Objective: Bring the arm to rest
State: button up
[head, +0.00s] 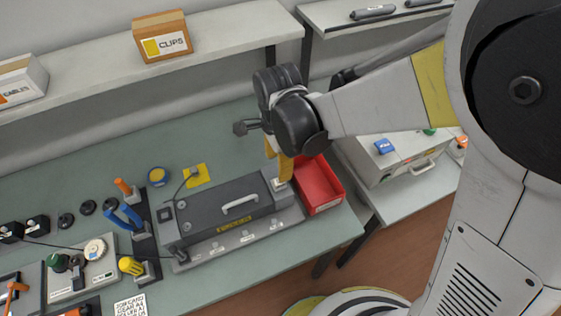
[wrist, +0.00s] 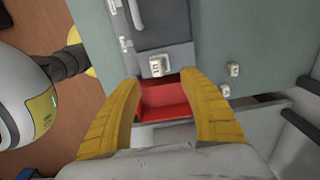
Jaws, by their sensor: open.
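My gripper (head: 278,168) hangs over the right end of a long dark grey case (head: 205,217) on the green bench. Its yellow fingers also show in the wrist view (wrist: 162,80), spread apart with nothing between them. A small light-coloured block (wrist: 157,66) on the case's end lies just beyond the fingertips; whether a finger touches it I cannot tell. A red bin (head: 318,190) stands right of the case and shows below the fingers in the wrist view (wrist: 165,97). My arm reaches in from the right, its forearm raised above the bench.
A shelf with a CLIPS box (head: 161,38) runs along the back. A light grey box (head: 408,158) stands on the side table at right.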

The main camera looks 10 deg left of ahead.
jog(key=shift+r, duration=0.7)
jog(key=shift+f, duration=0.1)
jog(key=shift+d, duration=0.1)
jog(key=s+d+r+n+t+b, duration=0.1)
jog(key=d+n+t+b, duration=0.1)
jog(key=d, duration=0.6)
jog(key=s+d+r+n+t+b, duration=0.2)
jog(key=d+n+b, duration=0.3)
jog(key=d, duration=0.3)
jog(key=s+d+r+n+t+b, duration=0.1)
jog(key=s+d+n+t+b, duration=0.1)
jog(key=d, duration=0.6)
jog(key=shift+s+d+r+n+t+b, duration=0.2)
jog(key=shift+d+n+t+b, duration=0.25)
jog(key=shift+n+b, duration=0.5)
jog(key=shift+o, duration=0.6)
jog(key=shift+s+d+n, duration=0.1)
jog(key=shift+d+n, duration=0.15)
jog(key=shift+n, duration=0.1)
